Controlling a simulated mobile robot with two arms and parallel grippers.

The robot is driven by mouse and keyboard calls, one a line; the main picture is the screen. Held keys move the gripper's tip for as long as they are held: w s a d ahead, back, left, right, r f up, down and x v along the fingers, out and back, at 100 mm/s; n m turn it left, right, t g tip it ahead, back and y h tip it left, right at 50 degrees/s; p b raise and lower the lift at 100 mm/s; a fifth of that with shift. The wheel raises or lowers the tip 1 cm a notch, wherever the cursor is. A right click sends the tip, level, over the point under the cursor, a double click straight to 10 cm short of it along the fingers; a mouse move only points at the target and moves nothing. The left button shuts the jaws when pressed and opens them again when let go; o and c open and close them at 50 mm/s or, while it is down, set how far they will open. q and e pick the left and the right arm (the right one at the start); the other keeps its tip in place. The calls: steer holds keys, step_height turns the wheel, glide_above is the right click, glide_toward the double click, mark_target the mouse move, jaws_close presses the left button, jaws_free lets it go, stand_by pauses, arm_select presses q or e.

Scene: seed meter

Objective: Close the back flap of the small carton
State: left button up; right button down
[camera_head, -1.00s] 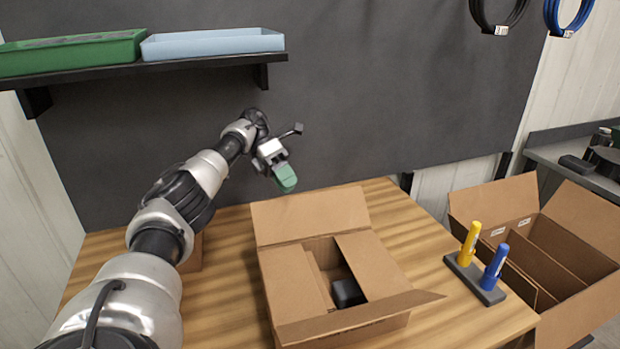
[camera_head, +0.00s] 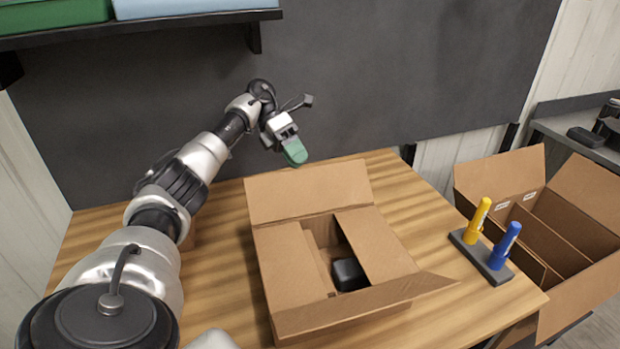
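The small carton (camera_head: 262,275) stands on the wooden table. Its back flap (camera_head: 307,191) stands up and leans back from the far edge. The right flap (camera_head: 377,244) lies folded inward over the opening, and the left flap (camera_head: 287,268) also lies inward. The front flap (camera_head: 370,302) sticks out toward the near side. A dark object (camera_head: 349,274) shows inside through the gap. My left gripper (camera_head: 294,150) is above and behind the back flap, apart from it, with a green fingertip showing. Whether its fingers are open or shut is unclear. My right gripper is not in view.
A holder (camera_head: 480,258) with a yellow marker (camera_head: 478,218) and a blue marker (camera_head: 504,245) stands right of the carton. A larger open divided carton (camera_head: 590,290) is farther right. A dark wall (camera_head: 400,70) and shelf (camera_head: 130,27) stand behind the table.

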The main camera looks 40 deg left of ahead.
mark_target(310, 175)
arm_select(q)
steer(key=p+x, duration=0.1)
steer(key=x, duration=0.3)
steer(key=shift+s+d, duration=0.1)
steer(key=shift+d+f, duration=0.5)
steer(key=shift+c, duration=0.3)
jaws_close()
